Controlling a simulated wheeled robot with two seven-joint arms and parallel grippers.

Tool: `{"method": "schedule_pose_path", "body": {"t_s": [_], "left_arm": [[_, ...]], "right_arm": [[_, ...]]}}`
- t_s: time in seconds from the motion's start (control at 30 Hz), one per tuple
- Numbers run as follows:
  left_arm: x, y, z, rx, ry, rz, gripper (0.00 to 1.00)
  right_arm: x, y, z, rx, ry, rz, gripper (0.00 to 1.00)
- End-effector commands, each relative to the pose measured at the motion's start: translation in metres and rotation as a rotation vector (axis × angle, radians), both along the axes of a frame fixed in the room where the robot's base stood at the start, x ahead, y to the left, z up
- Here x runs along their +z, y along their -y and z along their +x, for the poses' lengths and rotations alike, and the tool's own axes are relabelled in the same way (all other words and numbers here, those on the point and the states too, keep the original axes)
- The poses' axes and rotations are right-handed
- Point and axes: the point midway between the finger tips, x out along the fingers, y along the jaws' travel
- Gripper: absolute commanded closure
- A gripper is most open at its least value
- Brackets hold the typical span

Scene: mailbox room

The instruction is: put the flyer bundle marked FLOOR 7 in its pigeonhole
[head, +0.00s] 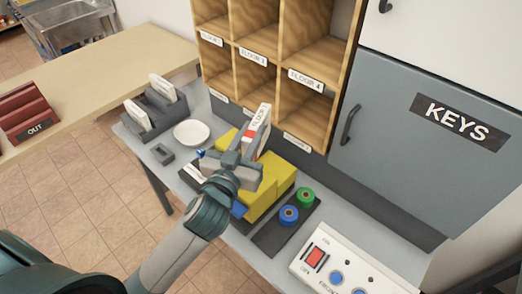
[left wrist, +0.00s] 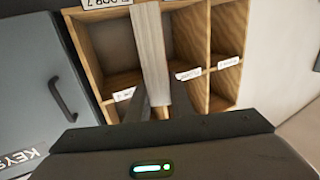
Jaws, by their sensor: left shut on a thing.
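My left gripper (head: 238,163) is shut on a pale flyer bundle (head: 259,120) with a red mark and a label whose number I cannot read. It stands up from the jaws, tilted, in front of the wooden pigeonhole unit (head: 235,49). In the left wrist view the bundle (left wrist: 151,55) rises between the fingers (left wrist: 158,105) against the unit (left wrist: 92,48). A label (left wrist: 105,4) there, cut by the top edge, seems to read FLOOR 7. In the head view, labels for other floors show; the lower ones are too small to read. My right gripper is not in view.
Yellow boxes (head: 265,200) lie below the gripper. A dark rack with white bundles (head: 152,120) and a white bowl (head: 192,132) stand left. The grey KEYS cabinet (head: 400,150) adjoins the unit on the right.

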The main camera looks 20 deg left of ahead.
Motion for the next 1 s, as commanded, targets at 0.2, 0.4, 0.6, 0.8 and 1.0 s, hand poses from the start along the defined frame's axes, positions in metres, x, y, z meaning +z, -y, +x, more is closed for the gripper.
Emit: {"method": "schedule_pose_path", "body": {"t_s": [0.2,0.4,0.6,0.8,1.0], "left_arm": [[0.001,0.0,0.0,0.0,0.002,0.0,1.0],[0.002,0.001,0.0,-0.004,0.002,0.001,1.0],[0.004,0.006,-0.001,-0.042,-0.002,0.0,1.0],[0.007,0.02,-0.006,-0.132,-0.004,0.0,1.0],[0.01,0.032,-0.019,-0.242,-0.004,0.001,1.0]], "right_arm": [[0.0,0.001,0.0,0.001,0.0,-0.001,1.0],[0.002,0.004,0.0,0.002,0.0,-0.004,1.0],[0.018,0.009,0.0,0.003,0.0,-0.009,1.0],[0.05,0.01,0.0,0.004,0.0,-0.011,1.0],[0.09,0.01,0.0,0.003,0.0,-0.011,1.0]]}}
